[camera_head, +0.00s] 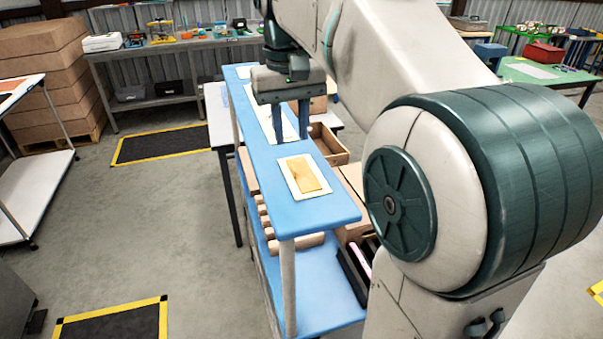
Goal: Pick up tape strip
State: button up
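A blue-topped narrow shelf unit (333,209) runs away from me, with a white card (291,178) near its front end. A tan-yellow flat rectangular piece (307,176) lies on this card; I cannot tell for certain whether it is the tape strip. My gripper (291,139) points down over the blue top, behind this card, with its two fingers apart and nothing visible between them. Another long pale sheet (262,115) lies farther back, partly hidden by my gripper.
Open cardboard cartons (328,143) stand right of the shelf, partly hidden by my arm. Brown blocks (296,243) sit on the lower shelf. A grey workbench (175,50) with tools stands behind. Stacked boxes (45,70) and a white cart (40,185) are left.

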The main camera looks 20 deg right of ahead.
aim_at(293, 167)
jog(key=shift+w+d+f+p, duration=0.1)
jog(key=shift+w+f+p, duration=0.1)
jog(key=shift+f, duration=1.7)
jog(key=shift+w+f+p, duration=0.1)
jog(key=shift+f+p, duration=0.1)
jog(key=shift+f, duration=1.65)
grip_shut()
